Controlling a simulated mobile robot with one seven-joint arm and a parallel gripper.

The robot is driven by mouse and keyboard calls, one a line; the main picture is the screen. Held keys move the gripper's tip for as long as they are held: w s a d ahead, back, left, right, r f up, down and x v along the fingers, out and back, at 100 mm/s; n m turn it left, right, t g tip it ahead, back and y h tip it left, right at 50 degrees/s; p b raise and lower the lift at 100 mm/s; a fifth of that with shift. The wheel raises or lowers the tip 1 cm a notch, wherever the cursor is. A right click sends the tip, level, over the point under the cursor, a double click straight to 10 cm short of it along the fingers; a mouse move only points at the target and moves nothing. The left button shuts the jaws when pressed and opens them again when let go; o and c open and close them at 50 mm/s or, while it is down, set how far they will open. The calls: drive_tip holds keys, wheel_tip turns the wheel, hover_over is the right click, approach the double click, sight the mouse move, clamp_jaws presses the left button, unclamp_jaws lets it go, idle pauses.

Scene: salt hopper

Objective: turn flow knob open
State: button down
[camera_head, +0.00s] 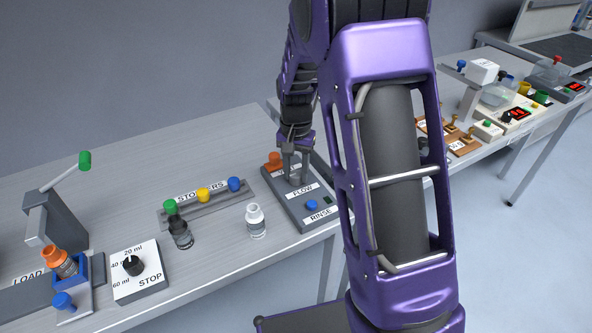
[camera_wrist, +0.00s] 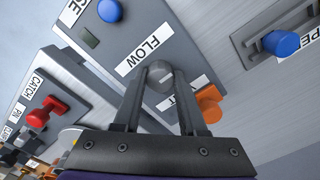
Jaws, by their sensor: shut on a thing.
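The flow knob (camera_wrist: 160,76) is a round grey knob on a dark grey panel (camera_wrist: 190,25), beside a white FLOW label (camera_wrist: 144,48). In the wrist view my gripper (camera_wrist: 160,72) is shut on the knob, with one finger on each side. In the head view my gripper (camera_head: 297,178) reaches down to the same panel (camera_head: 318,226), just behind the FLOW label (camera_head: 302,191). The knob is mostly hidden there by the fingers. I cannot tell its turn angle.
On the panel are an orange knob (camera_head: 273,160) and a blue RINSE button (camera_head: 312,205). A red knob (camera_wrist: 38,118) is on a neighbouring panel.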

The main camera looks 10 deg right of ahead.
sight(296, 174)
idle(0.4)
drive_tip(key=shift+c, duration=2.3)
unclamp_jaws()
drive_tip(key=shift+r, duration=0.1)
wheel_tip(296, 174, up, 17)
drive_tip(key=p, duration=0.2)
drive_tip(key=shift+r, duration=0.15)
